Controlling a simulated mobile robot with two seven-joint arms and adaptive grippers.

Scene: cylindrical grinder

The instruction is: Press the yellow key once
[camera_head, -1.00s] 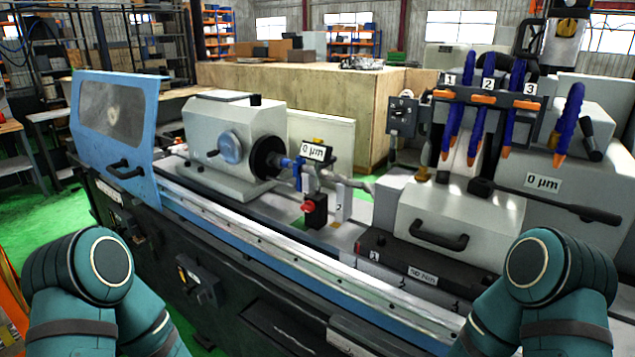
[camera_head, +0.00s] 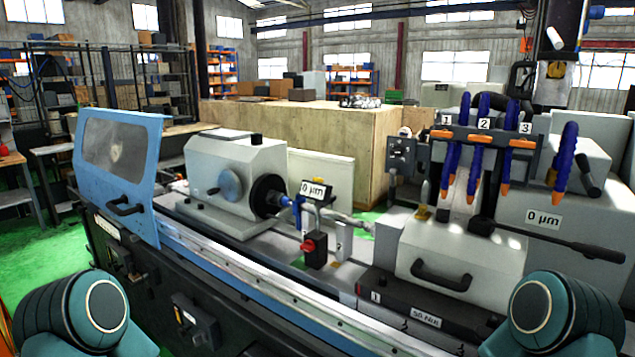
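Neither gripper is in view. Only teal links of my arms show at the lower left and lower right corners.
The cylindrical grinder's bed (camera_head: 250,274) runs across the front. A blue guard (camera_head: 118,160) is at left, a grey headstock (camera_head: 237,160) in the middle. Blue hoses (camera_head: 567,160) and a black lever (camera_head: 560,240) are at right. A wooden crate (camera_head: 370,135) stands behind.

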